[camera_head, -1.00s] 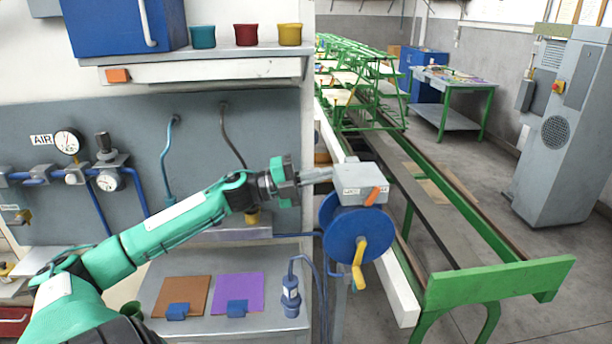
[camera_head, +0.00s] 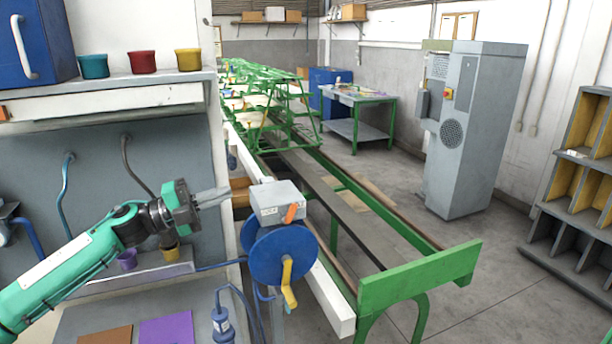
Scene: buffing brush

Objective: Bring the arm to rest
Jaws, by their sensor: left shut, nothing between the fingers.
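My left arm, green with dark joints, comes in from the lower left. Its left gripper (camera_head: 213,197) is shut and empty, its grey fingers pointing right. The fingertips are in front of the edge of the wall panel, to the left of a grey box (camera_head: 277,203) with an orange lever. I see a gap between the fingertips and that box. My right gripper is not in view.
A blue reel (camera_head: 281,253) with a yellow handle is below the box. A green-framed conveyor (camera_head: 419,279) runs back on the right. A shelf (camera_head: 110,97) holds three cups above the arm. A grey cabinet (camera_head: 477,130) stands on clear floor.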

